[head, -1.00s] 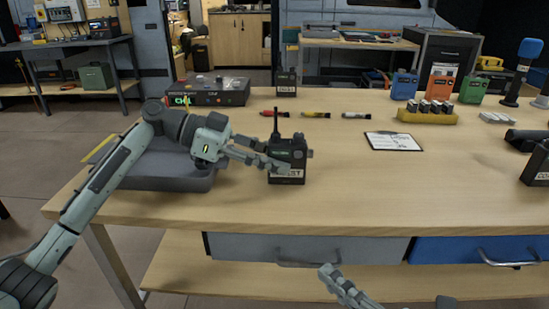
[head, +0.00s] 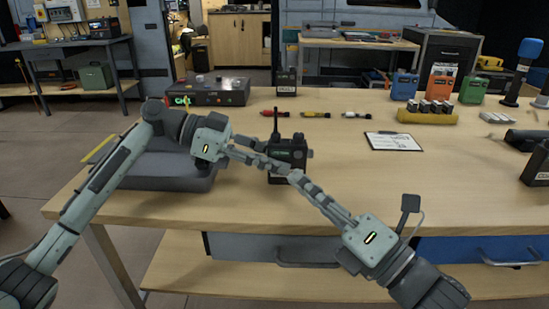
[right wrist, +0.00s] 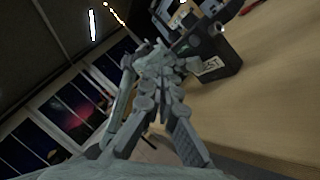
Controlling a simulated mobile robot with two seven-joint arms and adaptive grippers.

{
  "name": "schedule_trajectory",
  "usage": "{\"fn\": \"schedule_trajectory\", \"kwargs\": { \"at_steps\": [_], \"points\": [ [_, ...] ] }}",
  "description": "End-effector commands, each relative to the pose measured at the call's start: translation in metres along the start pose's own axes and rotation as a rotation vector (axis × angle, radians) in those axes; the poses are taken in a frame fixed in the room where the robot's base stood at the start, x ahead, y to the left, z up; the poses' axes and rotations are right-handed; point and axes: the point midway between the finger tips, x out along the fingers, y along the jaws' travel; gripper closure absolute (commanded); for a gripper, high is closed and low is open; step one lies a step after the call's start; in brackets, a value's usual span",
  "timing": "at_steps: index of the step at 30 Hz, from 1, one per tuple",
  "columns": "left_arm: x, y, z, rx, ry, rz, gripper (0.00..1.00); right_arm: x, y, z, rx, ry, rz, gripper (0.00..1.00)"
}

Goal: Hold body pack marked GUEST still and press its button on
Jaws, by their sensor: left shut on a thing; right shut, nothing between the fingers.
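The black body pack (head: 290,146) with a stub antenna and a small green display stands upright on the workbench in the head view. My left gripper (head: 278,165) is shut on it from the left. My right gripper (head: 295,177) is shut and empty, its fingertips just in front of the pack's lower right front; I cannot tell whether they touch it. In the head view the fingers hide most of the pack's label. In the right wrist view the pack (right wrist: 232,62) and part of its white label show beyond my right fingers (right wrist: 160,60).
A receiver box (head: 208,93) with a green display and a grey case (head: 165,180) are at the left. Coloured markers (head: 317,114), a clipboard (head: 393,141) and another dark pack (head: 537,163) lie to the right.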

Motion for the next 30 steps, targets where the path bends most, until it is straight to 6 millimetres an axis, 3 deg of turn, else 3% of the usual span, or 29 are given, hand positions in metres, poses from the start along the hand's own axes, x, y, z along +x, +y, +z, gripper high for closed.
{"fn": "schedule_trajectory", "kwargs": {
  "at_steps": [12,30],
  "points": [
    [0.0,0.0,0.0,0.0,0.0,-0.001,1.0,0.029,-0.021,0.022,0.0,-0.002,-0.001,1.0],
    [0.0,0.0,0.0,0.0,0.001,-0.001,1.0,0.031,-0.023,0.023,0.002,-0.002,-0.001,1.0]
  ]
}}
